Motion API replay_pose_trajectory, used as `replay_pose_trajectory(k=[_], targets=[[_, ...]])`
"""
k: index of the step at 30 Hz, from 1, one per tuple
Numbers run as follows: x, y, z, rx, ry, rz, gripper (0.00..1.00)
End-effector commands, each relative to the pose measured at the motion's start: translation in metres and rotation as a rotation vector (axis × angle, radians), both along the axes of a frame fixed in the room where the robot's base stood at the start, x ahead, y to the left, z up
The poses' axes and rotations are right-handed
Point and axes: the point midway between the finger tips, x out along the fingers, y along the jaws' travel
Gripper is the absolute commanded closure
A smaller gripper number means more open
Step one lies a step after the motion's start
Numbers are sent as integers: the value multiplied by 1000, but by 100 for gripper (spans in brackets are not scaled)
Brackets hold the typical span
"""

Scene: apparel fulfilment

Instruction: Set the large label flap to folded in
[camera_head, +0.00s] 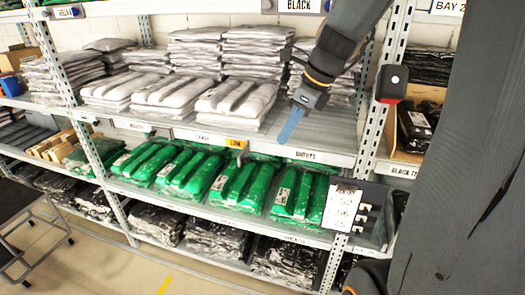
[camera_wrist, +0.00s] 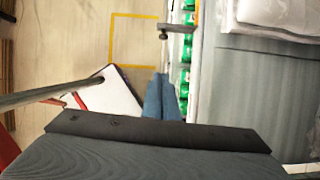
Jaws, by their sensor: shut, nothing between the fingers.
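A small yellow flap marked LOW (camera_head: 236,142) is on the front edge of the shelf, beside a white label (camera_head: 203,136) too small to read surely. A thin part with a dark end hangs at the flap. In the wrist view a grey bar with a dark knob (camera_wrist: 178,29) sticks out from the shelf edge over the floor; it seems to be this flap, standing out. My gripper (camera_head: 290,127) has blue fingers, shut and empty, in front of the shelf edge and right of the flap. In the wrist view the fingertips (camera_wrist: 162,80) are apart from the bar.
Grey-white folded garments (camera_head: 235,98) lie on the shelf, and green bagged ones (camera_head: 238,187) below. A size board (camera_head: 345,208) and a black-and-red device (camera_head: 391,84) are on the right upright. A wire cart (camera_head: 30,240) stands at left.

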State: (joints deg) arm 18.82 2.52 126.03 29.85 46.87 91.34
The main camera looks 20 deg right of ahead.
Motion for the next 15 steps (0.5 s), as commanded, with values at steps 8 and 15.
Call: replay_pose_trajectory(k=[8, 15], targets=[[7, 12, -33, 1, 6, 3, 100], [19, 26, -78, 1, 6, 3, 100]])
